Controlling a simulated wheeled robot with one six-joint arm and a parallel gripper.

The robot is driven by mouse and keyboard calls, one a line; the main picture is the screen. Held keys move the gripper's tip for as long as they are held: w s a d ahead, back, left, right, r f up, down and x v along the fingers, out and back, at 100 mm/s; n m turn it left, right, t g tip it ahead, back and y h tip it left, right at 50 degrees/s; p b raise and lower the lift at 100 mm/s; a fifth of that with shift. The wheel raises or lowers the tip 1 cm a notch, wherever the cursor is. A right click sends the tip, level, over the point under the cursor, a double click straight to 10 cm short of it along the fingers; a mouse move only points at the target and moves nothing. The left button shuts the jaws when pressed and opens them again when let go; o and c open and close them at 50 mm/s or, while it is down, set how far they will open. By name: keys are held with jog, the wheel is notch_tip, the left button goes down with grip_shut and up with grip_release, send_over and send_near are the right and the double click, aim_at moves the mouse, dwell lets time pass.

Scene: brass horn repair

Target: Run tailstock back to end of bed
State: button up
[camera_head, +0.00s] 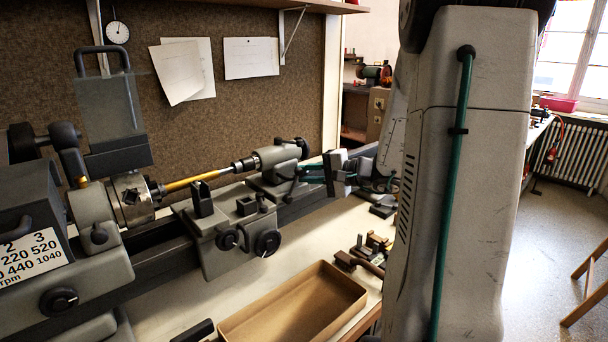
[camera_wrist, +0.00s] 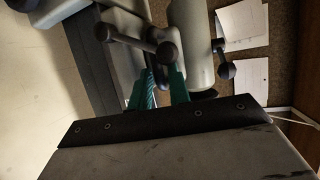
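The grey tailstock (camera_head: 276,157) stands on the right part of the lathe bed (camera_head: 318,193). Its nose points left, close to the silver end of a brass rod (camera_head: 190,182); whether they touch is unclear. In the wrist view, a dark lever with ball ends (camera_wrist: 138,42) crosses beside the tailstock body (camera_wrist: 193,45). My gripper (camera_head: 308,172) comes in from the right, beside the tailstock's lower right side. Its two teal fingers (camera_wrist: 161,70) are parted, with their tips close to one ball end of the lever. Whether they touch it is hard to tell.
The carriage (camera_head: 230,225) sits on the bed left of the tailstock, before the headstock chuck (camera_head: 132,195). An open cardboard box (camera_head: 293,305) and several small tools (camera_head: 365,255) lie on the bench in front.

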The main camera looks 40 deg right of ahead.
jog(key=shift+w+a+f, duration=0.1)
jog(key=shift+w+a, duration=0.15)
jog(key=shift+w, duration=0.25)
jog(key=shift+c, duration=0.3)
grip_shut()
jog(key=shift+d, duration=0.1)
